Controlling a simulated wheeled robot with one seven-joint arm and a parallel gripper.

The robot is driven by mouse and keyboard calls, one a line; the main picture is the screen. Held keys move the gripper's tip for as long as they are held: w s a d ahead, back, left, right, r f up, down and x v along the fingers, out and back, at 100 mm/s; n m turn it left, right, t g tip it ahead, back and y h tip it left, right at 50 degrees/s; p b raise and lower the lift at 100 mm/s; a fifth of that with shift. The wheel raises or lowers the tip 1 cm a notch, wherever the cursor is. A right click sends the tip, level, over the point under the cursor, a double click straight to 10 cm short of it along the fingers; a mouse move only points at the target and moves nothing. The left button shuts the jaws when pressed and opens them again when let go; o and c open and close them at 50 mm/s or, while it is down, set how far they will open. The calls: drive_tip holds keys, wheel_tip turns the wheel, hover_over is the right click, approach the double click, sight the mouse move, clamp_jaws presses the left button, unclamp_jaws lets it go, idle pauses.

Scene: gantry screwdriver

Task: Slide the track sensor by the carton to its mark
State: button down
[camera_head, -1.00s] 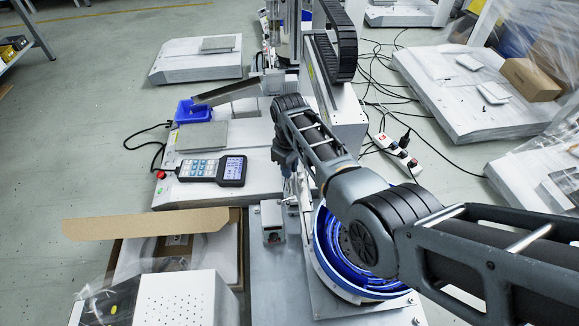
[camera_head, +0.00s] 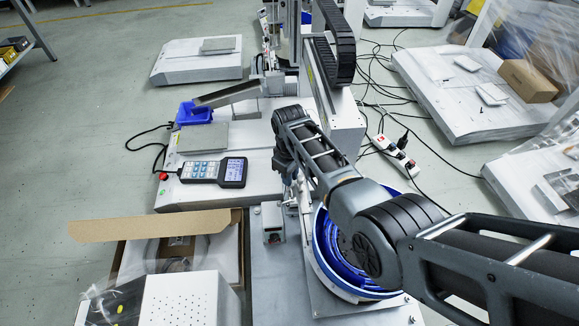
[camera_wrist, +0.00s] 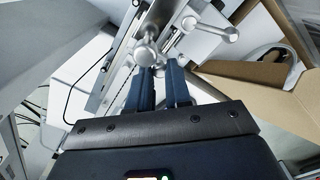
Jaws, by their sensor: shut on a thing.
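In the wrist view my gripper (camera_wrist: 160,68) has two dark blue fingers shut at a silver metal fitting with a round knob (camera_wrist: 147,54). This fitting, which appears to be the track sensor, sits on a silver rail (camera_wrist: 122,62) running diagonally. The fingers hide where they grip, and a narrow gap shows between them. The open carton (camera_wrist: 262,88) is to the right of the fingers. I cannot make out the mark.
In the head view a blue bowl feeder (camera_head: 335,262) lies under my arm. A handheld controller (camera_head: 213,171) and a blue bin (camera_head: 193,113) are on the machine base. A power strip (camera_head: 396,157) and cables are at right.

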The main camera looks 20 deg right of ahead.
drive_tip(key=shift+s, duration=0.1)
drive_tip(key=c, duration=1.1)
unclamp_jaws()
wheel_tip(320, 180, up, 8)
drive_tip(key=p, duration=0.3)
drive_tip(key=shift+f+p, duration=0.1)
drive_tip(key=shift+p, duration=0.25)
drive_tip(key=shift+a, duration=0.1)
